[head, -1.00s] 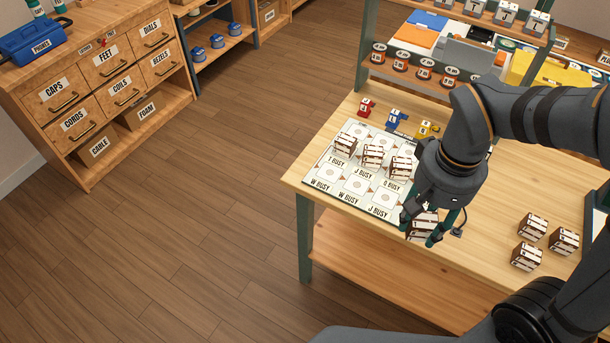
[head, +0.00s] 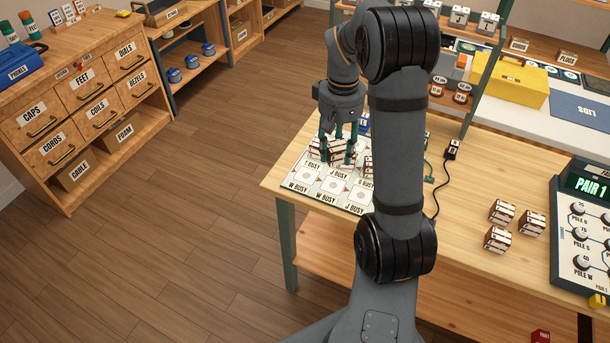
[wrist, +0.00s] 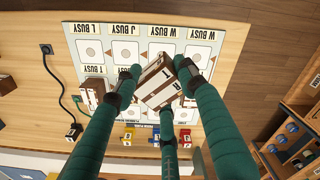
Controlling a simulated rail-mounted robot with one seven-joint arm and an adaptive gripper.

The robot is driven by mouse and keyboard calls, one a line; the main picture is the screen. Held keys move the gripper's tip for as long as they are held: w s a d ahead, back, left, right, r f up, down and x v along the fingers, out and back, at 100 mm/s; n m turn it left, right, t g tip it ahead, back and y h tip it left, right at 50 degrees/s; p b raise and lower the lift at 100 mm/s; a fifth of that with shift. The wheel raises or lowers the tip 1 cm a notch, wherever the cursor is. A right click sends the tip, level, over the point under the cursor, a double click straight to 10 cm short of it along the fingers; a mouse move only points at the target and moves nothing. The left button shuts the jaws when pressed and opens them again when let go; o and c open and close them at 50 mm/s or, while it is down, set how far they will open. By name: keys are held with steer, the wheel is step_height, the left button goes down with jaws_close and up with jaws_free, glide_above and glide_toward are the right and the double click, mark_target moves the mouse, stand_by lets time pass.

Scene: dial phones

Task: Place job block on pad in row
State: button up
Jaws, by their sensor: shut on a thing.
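My gripper (head: 340,155) is over the back row of the pad board (head: 330,198), with its fingers closed around a brown and white block. The wrist view shows the held block (wrist: 158,84) between the fingertips, turned at an angle to the board's rows. Another similar block (wrist: 91,92) is left of it in that view. In the head view a block (head: 316,148) shows just left of the fingers. Pads in the front row show bare, with "BUSY" labels. Whether the held block touches a pad is hidden by the fingers.
Three similar blocks (head: 502,212) stand apart on the table at the right, near the dark panel (head: 585,225) reading "PAIR 1". A black cable (head: 440,190) lies on the table. Small coloured pieces (wrist: 145,136) stand behind the board. My arm hides the board's right part.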

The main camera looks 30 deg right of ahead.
steer(key=d, duration=0.3)
steer(key=shift+d+f, duration=0.2)
steer(key=shift+f, duration=0.1)
steer(key=p, duration=0.2)
glide_above(306, 176)
step_height(306, 176, down, 7)
steer(key=shift+d+r, duration=0.1)
steer(key=shift+w+f, duration=0.1)
steer(key=shift+f, duration=2.05)
steer(key=shift+f, duration=0.15)
steer(key=o, duration=1.1)
steer(key=shift+o, duration=0.3)
